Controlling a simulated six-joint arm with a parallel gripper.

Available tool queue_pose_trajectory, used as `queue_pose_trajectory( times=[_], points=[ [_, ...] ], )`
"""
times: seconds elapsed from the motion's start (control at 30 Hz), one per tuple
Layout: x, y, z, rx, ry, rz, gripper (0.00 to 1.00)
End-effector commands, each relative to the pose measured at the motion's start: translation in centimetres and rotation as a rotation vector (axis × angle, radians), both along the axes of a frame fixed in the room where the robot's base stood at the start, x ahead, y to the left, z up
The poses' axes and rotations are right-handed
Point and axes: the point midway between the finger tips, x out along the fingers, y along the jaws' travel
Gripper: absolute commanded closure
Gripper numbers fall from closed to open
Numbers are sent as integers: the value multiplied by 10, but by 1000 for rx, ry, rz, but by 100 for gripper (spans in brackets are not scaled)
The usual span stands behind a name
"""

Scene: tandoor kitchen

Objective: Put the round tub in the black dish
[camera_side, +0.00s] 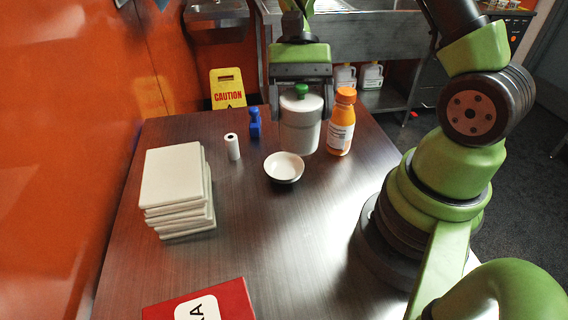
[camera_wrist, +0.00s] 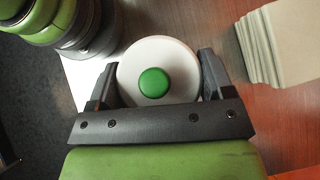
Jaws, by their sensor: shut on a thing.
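The round tub (camera_side: 299,132) is white with a green knob on its lid. My gripper (camera_side: 301,90) is shut on it from above, and the tub looks upright. In the wrist view the tub's lid (camera_wrist: 157,55) lies between the two fingers of my gripper (camera_wrist: 155,78). The black dish (camera_side: 284,170) is a small round bowl, dark outside and pale inside, on the table just in front and left of the tub. It looks empty. The dish is not seen in the wrist view. I cannot tell whether the tub's bottom touches the table.
An orange bottle (camera_side: 341,122) stands close to the tub's right. A white roll (camera_side: 232,147) and a blue object (camera_side: 255,123) stand left of the dish. Stacked pale tiles (camera_side: 172,178) are at the left and a red box (camera_side: 200,302) in front. The middle front of the table is clear.

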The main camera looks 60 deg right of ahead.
Motion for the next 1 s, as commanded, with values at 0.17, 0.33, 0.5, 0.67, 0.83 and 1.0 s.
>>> queue_pose_trajectory(
  times=[0.17, 0.33, 0.5, 0.67, 0.83, 1.0],
  points=[
    [20, 1, 5, -2, -1, -485, 63],
    [32, -6, 8, -3, 0, -788, 63],
    [38, -10, 6, -1, 1, -921, 63],
    [38, -11, -20, -3, 10, -944, 63],
    [38, -11, -45, -2, 6, -941, 63],
    [38, -11, -60, -1, 4, -938, 63]
  ],
)
